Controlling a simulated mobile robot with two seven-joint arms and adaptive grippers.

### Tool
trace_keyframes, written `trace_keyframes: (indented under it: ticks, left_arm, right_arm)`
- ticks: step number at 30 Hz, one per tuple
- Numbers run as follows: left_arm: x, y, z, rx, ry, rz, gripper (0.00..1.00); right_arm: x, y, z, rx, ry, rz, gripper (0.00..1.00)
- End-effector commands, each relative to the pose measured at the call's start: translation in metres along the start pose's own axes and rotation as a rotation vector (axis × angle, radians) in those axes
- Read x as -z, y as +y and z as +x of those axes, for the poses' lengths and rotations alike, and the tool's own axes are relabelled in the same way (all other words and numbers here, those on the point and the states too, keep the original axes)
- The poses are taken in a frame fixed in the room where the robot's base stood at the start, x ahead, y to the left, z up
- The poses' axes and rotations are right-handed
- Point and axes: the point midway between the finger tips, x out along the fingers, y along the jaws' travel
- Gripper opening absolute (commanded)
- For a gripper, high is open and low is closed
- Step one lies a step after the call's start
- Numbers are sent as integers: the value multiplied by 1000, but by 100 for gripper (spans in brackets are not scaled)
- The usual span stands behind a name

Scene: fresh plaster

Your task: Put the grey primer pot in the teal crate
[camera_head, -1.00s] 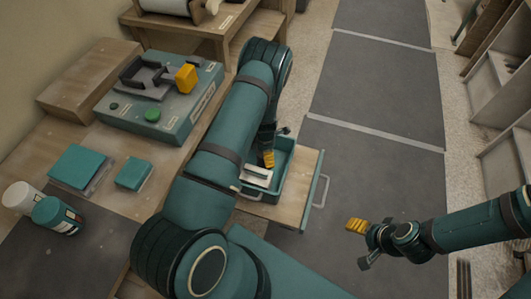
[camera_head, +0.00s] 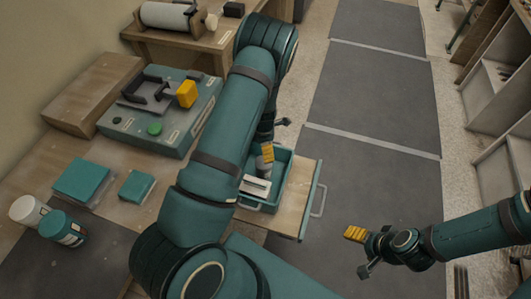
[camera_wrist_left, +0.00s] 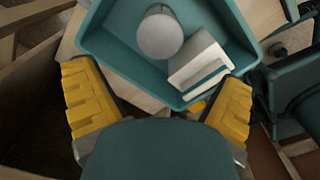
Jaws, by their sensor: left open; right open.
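The teal crate (camera_head: 281,186) stands on a pulled-out wooden drawer; the left wrist view also shows its rim (camera_wrist_left: 95,18). The grey primer pot (camera_wrist_left: 160,34) is inside the crate, its round grey end facing the camera, beside a white block (camera_wrist_left: 200,66). In the head view the pot (camera_head: 262,164) is partly hidden by my left arm and gripper. My left gripper (camera_head: 267,152) is open and empty above the crate, its yellow fingers (camera_wrist_left: 155,98) apart and clear of the pot. My right gripper (camera_head: 361,252) is open and empty over the floor at the right.
The drawer front (camera_head: 305,195) has a metal handle. On the bench at left are a teal machine (camera_head: 165,125) with a yellow part, teal boxes (camera_head: 82,180), and white (camera_head: 27,210) and teal (camera_head: 60,228) pots. Dark floor mats (camera_head: 375,90) lie clear; shelves (camera_head: 500,95) stand at right.

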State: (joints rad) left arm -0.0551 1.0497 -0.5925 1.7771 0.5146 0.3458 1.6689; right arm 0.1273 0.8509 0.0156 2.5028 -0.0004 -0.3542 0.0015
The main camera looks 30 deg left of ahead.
Motion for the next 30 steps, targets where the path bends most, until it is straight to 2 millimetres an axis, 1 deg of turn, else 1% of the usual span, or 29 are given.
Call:
trace_keyframes:
  ticks: [2,5,8,9,11,12,14,15,18,21,24,25,27,30]
  left_arm:
    - [1,-5,-2,5,1,29,96]
    - [3,-22,2,16,-3,156,96]
    - [4,-55,8,31,-20,406,96]
    - [4,-71,9,34,-32,533,96]
    - [2,-97,10,34,-59,739,96]
    - [0,-114,9,30,-79,877,96]
    - [-4,-139,5,15,-116,1086,96]
    - [-6,-156,2,0,-142,1225,96]
    - [-13,-195,-10,-60,-213,1560,96]
    - [-20,-228,-24,-139,-276,1842,96]
    - [-24,-252,-37,-215,-321,2045,96]
    - [-25,-257,-40,-235,-330,2091,96]
    - [-26,-266,-45,-270,-346,2167,96]
    - [-27,-271,-48,-295,-355,2216,96]
  right_arm:
    - [0,0,-1,0,-1,0,69]
    - [0,0,-1,0,-1,0,69]
    - [0,0,-1,0,-1,0,69]
    - [0,0,-1,0,-1,0,69]
    - [0,0,-1,0,-1,0,69]
    - [0,0,-1,0,-1,0,69]
    - [0,0,-1,0,-1,0,69]
    - [0,0,-1,0,-1,0,69]
    - [0,0,-1,0,-1,0,69]
    - [0,0,-1,0,-1,0,69]
    - [0,0,-1,0,-1,0,69]
    - [0,0,-1,0,-1,0,69]
    - [0,0,-1,0,-1,0,69]
    - [0,0,-1,0,-1,0,69]
